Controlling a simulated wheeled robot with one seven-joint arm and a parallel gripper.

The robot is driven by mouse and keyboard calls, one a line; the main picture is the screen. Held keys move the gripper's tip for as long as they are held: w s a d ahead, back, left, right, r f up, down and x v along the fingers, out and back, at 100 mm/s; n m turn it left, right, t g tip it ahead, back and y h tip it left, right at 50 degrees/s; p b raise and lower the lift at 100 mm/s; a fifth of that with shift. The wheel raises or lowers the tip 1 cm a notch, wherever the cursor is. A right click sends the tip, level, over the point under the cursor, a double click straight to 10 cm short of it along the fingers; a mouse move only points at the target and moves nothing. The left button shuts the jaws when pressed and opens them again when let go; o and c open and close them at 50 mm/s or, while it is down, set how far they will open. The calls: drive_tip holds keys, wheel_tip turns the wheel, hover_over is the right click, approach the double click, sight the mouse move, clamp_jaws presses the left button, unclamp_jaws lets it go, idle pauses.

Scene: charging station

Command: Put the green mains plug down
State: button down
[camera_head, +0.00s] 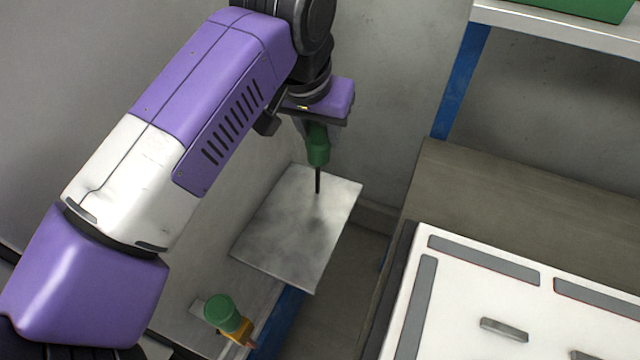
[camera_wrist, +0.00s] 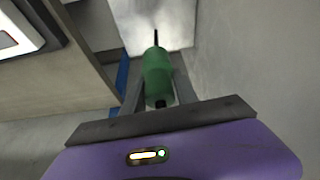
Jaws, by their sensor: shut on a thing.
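The green mains plug (camera_head: 318,148) is in my gripper (camera_head: 312,138), which points down. A thin dark rod or cord stub extends below the plug. In the wrist view the green plug (camera_wrist: 157,75) sits between the two grey fingers of my gripper (camera_wrist: 158,88), with its dark tip pointing away from the wrist. The plug is above a grey metal plate (camera_head: 290,235), which also shows at the top of the wrist view (camera_wrist: 150,22). I cannot tell whether the dark tip touches the plate.
A green-topped object with a yellow part (camera_head: 222,313) is at the lower left, beside the plate. A white panel with grey strips (camera_head: 460,290) lies at the lower right. A shelf with a green box (camera_head: 590,8) is at the upper right. The plate looks bare.

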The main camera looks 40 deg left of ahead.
sight(314, 158)
wheel_tip(314, 158, down, 11)
drive_tip(key=b, duration=0.4)
drive_tip(key=shift+r, duration=0.2)
drive_tip(key=shift+f, duration=0.2)
drive_tip(key=c, duration=0.9)
unclamp_jaws()
drive_tip(key=shift+r, duration=0.1)
drive_tip(key=shift+c, duration=0.2)
drive_tip(key=p+v, duration=0.1)
drive_tip(key=v, duration=1.1)
drive_tip(key=shift+r, duration=0.15)
drive_tip(key=shift+r, duration=0.1)
